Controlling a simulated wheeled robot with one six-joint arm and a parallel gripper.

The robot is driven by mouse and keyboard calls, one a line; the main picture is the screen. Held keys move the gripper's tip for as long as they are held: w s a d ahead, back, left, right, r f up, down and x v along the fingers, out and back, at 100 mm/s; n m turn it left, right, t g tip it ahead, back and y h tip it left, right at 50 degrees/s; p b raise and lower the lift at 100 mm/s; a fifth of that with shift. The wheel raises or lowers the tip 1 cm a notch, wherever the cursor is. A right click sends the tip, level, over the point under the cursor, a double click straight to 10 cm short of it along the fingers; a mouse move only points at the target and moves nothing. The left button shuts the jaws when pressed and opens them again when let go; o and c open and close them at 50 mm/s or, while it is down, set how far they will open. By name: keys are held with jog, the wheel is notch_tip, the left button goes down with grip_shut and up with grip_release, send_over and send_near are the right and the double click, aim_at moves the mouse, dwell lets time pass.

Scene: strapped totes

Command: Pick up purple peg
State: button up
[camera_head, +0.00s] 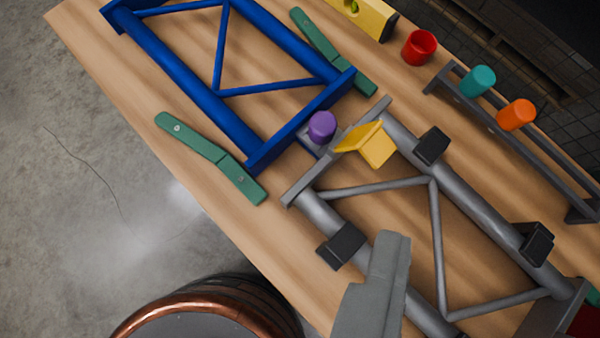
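The purple peg (321,127) is a short upright cylinder. It stands on a small dark blue base (309,146) in the gap between the blue frame and the grey frame, near the middle of the view. Nothing is touching it from above. A light grey piece (375,290) comes in from the bottom edge, below and right of the peg and well apart from it. It may be part of my gripper, but I cannot make out two fingertips or whether they are open.
A yellow angled bracket (378,149) sits close right of the peg. The blue frame (185,85) and grey frame (385,272) with black blocks flank it. A copper-rimmed barrel (180,308) is below.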

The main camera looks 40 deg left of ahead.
aim_at(323, 122)
jog(key=w+a+f+n+g+h, duration=0.1)
jog(key=w+a+f+n+g, duration=0.25)
jog(key=w+a+g, duration=0.2)
jog(key=w+a+f+n+g, duration=0.2)
jog(key=w+a+n+g, duration=0.25)
jog(key=w+a, duration=0.2)
jog(key=f, duration=0.8)
jog(key=s+f, duration=0.1)
jog(key=f, duration=0.3)
jog(key=shift+f, duration=0.15)
jog(key=shift+s+a+f, duration=0.15)
jog(key=shift+f, duration=1.15)
jog(key=shift+s+a+f, duration=0.1)
jog(key=shift+a+f, duration=0.05)
jog(key=shift+f, duration=1.15)
jog(key=c, duration=1.1)
notch_tip(323, 122, up, 15)
